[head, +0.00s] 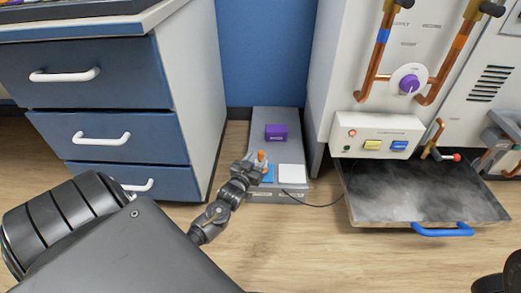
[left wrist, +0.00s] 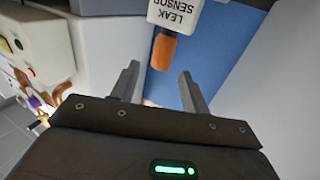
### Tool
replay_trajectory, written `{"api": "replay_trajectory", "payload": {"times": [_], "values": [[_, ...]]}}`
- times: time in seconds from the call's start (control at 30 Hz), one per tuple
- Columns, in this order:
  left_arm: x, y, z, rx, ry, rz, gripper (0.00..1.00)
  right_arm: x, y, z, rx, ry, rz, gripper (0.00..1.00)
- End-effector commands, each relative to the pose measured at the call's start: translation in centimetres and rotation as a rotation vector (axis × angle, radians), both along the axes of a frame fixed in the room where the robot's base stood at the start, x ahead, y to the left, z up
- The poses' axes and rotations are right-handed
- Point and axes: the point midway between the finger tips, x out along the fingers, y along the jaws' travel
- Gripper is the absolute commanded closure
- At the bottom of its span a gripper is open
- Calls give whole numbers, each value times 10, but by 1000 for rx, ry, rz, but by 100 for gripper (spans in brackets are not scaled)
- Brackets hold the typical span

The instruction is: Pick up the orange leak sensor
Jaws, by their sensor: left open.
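The orange leak sensor (head: 262,156) shows in the head view at the front part of a low grey platform, partly hidden by my left gripper (head: 252,168). In the left wrist view the orange piece (left wrist: 164,51) hangs below a white label reading LEAK SENSOR (left wrist: 174,14). My left gripper (left wrist: 160,82) is open there, its two fingers spread on either side of the line to the orange piece. The sensor lies just beyond the fingertips, and no contact shows. My right gripper is not in view.
The grey platform (head: 258,119) carries a purple block (head: 276,132) and a white square (head: 291,173). Blue drawers (head: 110,85) stand left. A white cabinet (head: 340,95) stands right, with a pulled-out metal tray (head: 420,188) near the floor. A thin cable crosses the floor between.

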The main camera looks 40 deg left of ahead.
Motion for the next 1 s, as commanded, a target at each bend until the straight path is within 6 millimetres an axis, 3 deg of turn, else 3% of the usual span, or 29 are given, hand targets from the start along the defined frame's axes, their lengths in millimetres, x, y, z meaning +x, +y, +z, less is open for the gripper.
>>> {"api": "replay_trajectory", "payload": {"times": [0.03,0.23,0.53,0.9,1.0], "values": [[8,2,-7,1,-4,0,54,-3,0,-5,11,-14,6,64],[32,7,-5,1,-3,-1,54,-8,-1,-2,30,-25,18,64],[37,9,-2,0,0,-1,54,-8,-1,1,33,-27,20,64],[36,9,-2,0,0,0,100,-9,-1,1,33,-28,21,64],[36,9,-2,0,0,0,100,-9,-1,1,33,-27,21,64]]}}
